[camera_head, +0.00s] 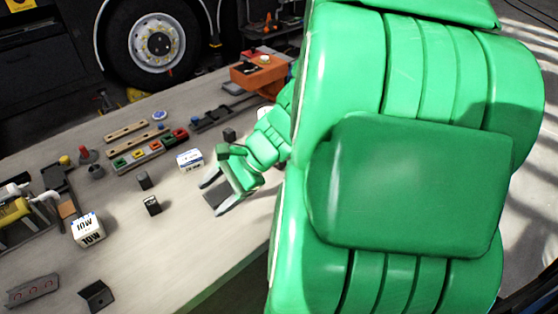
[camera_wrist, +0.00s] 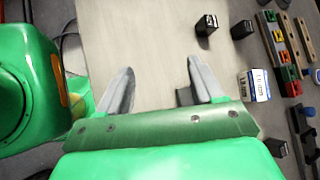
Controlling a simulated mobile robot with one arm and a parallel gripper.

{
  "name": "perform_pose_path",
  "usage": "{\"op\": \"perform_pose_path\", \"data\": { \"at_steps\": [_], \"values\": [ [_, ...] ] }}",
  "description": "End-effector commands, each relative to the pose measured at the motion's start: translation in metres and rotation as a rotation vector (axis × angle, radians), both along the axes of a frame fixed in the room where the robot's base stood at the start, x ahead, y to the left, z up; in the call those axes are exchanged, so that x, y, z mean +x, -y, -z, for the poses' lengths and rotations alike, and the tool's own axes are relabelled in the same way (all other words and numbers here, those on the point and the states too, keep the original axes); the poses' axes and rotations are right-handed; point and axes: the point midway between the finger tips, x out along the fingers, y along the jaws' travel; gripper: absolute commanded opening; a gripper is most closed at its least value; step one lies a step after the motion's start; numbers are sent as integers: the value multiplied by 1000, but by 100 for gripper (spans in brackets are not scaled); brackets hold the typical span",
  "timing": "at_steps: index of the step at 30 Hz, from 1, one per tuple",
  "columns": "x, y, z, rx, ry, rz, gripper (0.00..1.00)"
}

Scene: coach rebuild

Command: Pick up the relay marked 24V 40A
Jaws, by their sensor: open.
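Several small black block-shaped parts that look like relays stand on the workbench. One with white print (camera_head: 152,205) is left of my gripper; it shows at the top of the wrist view (camera_wrist: 206,24). A second dark block (camera_head: 144,180) stands just behind it and also shows in the wrist view (camera_wrist: 242,29). A third (camera_head: 229,134) is behind my gripper, near my arm. The print is too small to read, so I cannot tell which is marked 24V 40A. My gripper (camera_head: 213,195) is open and empty above the bench, its fingers (camera_wrist: 160,75) apart from every block.
A white-and-blue box (camera_head: 189,159) stands behind my gripper, beside a row of coloured parts (camera_head: 150,152). A white box marked 10W (camera_head: 88,230) is at the left. An orange case (camera_head: 259,72) is at the back.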

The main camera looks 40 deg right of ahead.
Motion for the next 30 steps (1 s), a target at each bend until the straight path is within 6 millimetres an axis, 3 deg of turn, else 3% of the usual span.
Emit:
{"op": "perform_pose_path", "data": {
  "at_steps": [6, 14, 24, 30],
  "values": [
    [18, 53, 6, 116, -13, 271, 67],
    [26, 125, 16, 257, -23, 588, 67],
    [7, 226, 35, 439, -22, 991, 67],
    [-7, 261, 43, 504, -20, 1127, 67]
  ]
}}
